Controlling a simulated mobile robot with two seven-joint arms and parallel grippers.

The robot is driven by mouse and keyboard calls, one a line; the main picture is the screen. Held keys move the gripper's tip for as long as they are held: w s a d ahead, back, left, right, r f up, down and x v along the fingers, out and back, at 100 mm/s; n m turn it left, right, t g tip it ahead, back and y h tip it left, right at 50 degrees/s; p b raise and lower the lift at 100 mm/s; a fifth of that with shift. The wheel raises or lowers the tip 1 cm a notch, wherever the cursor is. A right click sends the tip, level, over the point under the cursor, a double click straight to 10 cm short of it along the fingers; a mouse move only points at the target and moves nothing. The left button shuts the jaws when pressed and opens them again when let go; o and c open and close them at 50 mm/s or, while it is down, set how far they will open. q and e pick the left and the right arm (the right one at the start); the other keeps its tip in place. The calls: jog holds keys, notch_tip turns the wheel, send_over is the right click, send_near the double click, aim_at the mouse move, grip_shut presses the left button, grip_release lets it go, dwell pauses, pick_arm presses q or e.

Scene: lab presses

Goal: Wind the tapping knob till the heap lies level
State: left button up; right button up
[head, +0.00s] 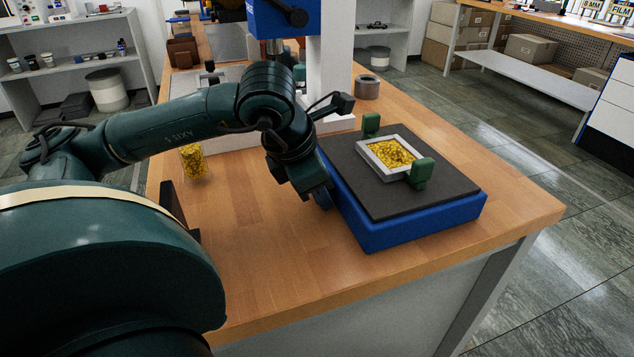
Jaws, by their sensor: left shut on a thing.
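A heap of yellow granules (390,154) lies inside a square light-grey frame (366,160) on a dark grey plate (385,204) atop a blue base (420,226). Green blocks stand at the frame's back-left corner (371,124) and right side (421,172). Whether the heap is level I cannot tell from here. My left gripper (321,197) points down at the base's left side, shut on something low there. The tapping knob is mostly or wholly hidden by the gripper, so its turn cannot be read. My right gripper is out of view.
A clear container of yellow granules (193,161) stands left, behind my arm. A blue and white press (330,60) rises behind the base, with a grey ring (367,87) beside it. The wooden bench (290,265) is bare in front, up to its edge.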

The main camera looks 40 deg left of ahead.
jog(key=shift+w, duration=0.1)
pick_arm(q)
jog(key=o, duration=1)
jog(key=shift+c, duration=0.2)
jog(key=p+v, duration=0.2)
jog(key=v, duration=1.1)
jog(key=shift+p, duration=0.4)
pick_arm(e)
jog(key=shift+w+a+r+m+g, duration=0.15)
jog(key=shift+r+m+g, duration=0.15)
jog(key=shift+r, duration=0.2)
